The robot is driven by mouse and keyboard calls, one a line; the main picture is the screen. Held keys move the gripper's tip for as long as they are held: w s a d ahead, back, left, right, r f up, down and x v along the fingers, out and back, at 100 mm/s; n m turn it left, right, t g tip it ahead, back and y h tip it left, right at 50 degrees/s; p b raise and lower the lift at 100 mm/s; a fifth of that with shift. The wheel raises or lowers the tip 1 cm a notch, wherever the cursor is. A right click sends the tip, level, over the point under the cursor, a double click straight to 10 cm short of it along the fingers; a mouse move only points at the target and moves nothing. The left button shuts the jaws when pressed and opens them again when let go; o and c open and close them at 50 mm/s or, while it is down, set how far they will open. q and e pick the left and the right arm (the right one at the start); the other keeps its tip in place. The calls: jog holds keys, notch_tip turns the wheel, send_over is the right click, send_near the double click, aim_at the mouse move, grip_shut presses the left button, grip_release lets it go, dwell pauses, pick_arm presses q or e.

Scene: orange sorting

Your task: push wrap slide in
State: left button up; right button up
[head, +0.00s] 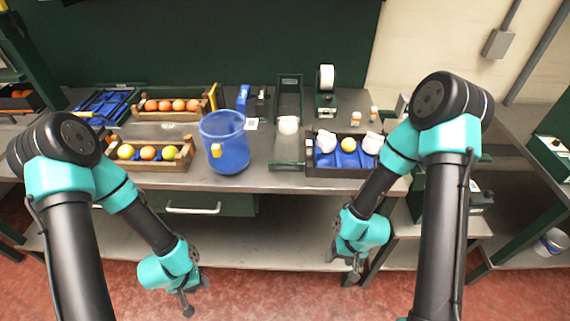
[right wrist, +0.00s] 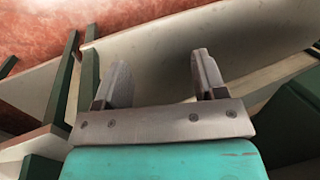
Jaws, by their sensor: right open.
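My right gripper (head: 347,266) hangs below the bench's front edge. In the right wrist view its two fingers (right wrist: 160,70) are apart with nothing between them.
A blue bucket (head: 226,150) stands mid-bench. Wooden crates of fruit (head: 150,167) are at left. A drawer handle (head: 193,209) is below the bench.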

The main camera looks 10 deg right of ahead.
jog(key=w+d+r, duration=0.1)
jog(key=r, duration=0.3)
jog(key=w+d+r+g, duration=0.1)
jog(key=r, duration=0.3)
jog(key=w+d+r+g, duration=0.1)
jog(key=d+r, duration=0.1)
jog(key=r, duration=0.2)
jog(key=shift+w+r+n+h, duration=0.2)
jog(key=shift+r+n+h, duration=0.1)
jog(key=shift+n, duration=0.1)
jog(key=c, duration=0.7)
notch_tip(320, 180, up, 29)
jog(key=n+h, duration=0.3)
jog(key=n, duration=1.4)
send_over(285, 163)
jog(key=shift+w+d+f+g, duration=0.1)
jog(key=shift+w+g, duration=0.2)
jog(key=shift+w, duration=0.15)
jog(key=x, duration=1.7)
jog(key=shift+f, duration=0.25)
